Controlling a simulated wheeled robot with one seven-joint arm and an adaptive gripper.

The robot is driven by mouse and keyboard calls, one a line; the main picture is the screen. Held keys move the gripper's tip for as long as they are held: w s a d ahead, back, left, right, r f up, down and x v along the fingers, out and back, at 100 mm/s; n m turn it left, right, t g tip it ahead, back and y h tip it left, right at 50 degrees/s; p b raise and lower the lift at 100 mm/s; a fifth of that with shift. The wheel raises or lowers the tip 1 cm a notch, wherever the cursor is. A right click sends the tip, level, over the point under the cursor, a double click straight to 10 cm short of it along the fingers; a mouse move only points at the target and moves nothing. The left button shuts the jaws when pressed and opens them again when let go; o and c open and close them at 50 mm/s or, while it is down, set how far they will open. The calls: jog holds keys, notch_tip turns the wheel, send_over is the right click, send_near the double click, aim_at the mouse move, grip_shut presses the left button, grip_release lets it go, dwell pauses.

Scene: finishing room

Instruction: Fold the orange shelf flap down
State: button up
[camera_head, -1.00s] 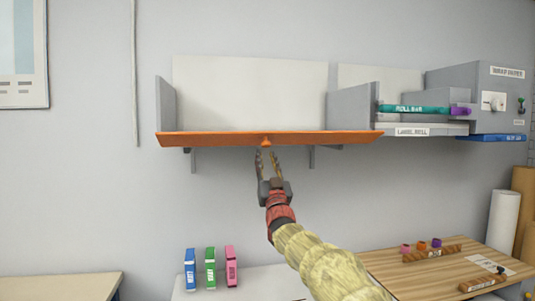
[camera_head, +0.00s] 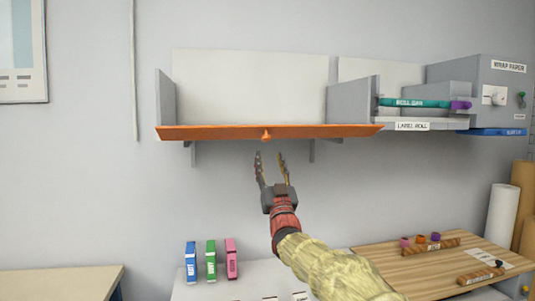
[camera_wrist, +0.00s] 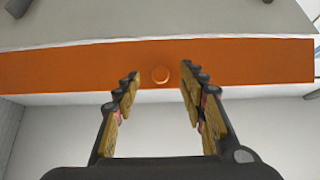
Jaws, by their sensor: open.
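The orange shelf flap (camera_head: 210,132) runs along the front of the wall shelf, lying out nearly flat and seen almost edge-on in the head view. A small orange knob (camera_head: 266,135) sits at its middle. My gripper (camera_head: 271,155) is open and empty, just below the flap and apart from the knob. In the wrist view the flap (camera_wrist: 70,68) crosses the picture as a wide orange band. Nothing is between the fingers.
Grey side panels (camera_head: 167,98) bound the empty shelf. At right are a teal roll bar (camera_head: 415,103) and a grey wrap paper box (camera_head: 465,85). Several boxes (camera_head: 211,262) stand on the table below, beside a wooden board (camera_head: 430,268).

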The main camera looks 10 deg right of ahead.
jog(key=v, duration=0.6)
jog(key=shift+f, duration=0.25)
